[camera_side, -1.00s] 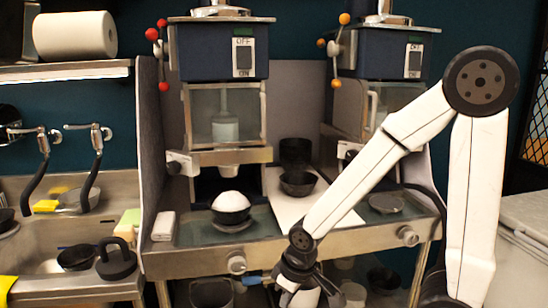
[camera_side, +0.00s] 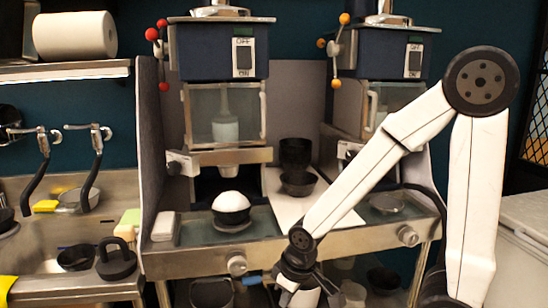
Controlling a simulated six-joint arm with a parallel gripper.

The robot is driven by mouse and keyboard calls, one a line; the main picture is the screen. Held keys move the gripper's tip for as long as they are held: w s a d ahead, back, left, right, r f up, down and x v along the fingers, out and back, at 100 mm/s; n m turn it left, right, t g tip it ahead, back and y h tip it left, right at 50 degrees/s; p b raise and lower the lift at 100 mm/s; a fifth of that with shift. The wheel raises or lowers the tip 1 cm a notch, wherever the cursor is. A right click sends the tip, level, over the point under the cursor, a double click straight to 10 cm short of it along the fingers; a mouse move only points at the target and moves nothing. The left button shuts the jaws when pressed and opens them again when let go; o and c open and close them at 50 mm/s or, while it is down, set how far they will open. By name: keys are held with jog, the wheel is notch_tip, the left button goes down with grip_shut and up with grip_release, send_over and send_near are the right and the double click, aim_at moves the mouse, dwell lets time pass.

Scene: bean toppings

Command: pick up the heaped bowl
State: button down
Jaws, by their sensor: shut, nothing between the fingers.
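The heaped bowl is a black bowl (camera_side: 231,217) with a rounded white heap standing above its rim. It sits upright on a round grey plate (camera_side: 232,226) on the counter, below the nozzle of the left machine. My arm comes down from the right, and its wrist is at the bottom middle, in front of the counter and to the right of the heaped bowl. My gripper's fingers are beyond the lower edge of the picture. Nothing of mine touches the bowl.
The left machine (camera_side: 218,50) overhangs the bowl. A white box (camera_side: 163,226) lies to its left. A sink (camera_side: 45,245) with a black pan is further left.

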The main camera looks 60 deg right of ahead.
jog(key=c, duration=0.7)
grip_release()
jog(key=w+d+r+m+t+h, duration=0.1)
jog(key=w+d+r+m+t, duration=0.15)
jog(key=w, duration=0.65)
jog(key=w+d+r+m+t+h, duration=0.15)
jog(key=w+m+t, duration=0.25)
jog(key=w, duration=0.5)
jog(key=w+d+r+m+g+h, duration=0.1)
jog(key=w+d+m+h, duration=0.2)
jog(key=d+m+h, duration=0.2)
jog(key=w+d+r+m+g+h, duration=0.1)
jog(key=w+d+m+h, duration=0.2)
jog(key=d, duration=0.6)
jog(key=shift+w+d+m+h, duration=0.15)
jog(key=shift+d+m+h, duration=0.1)
jog(key=shift+m+h, duration=1)
jog(key=shift+f+m+g+y, duration=0.1)
jog(key=shift+m+g+y, duration=0.15)
jog(key=shift+m+y, duration=0.05)
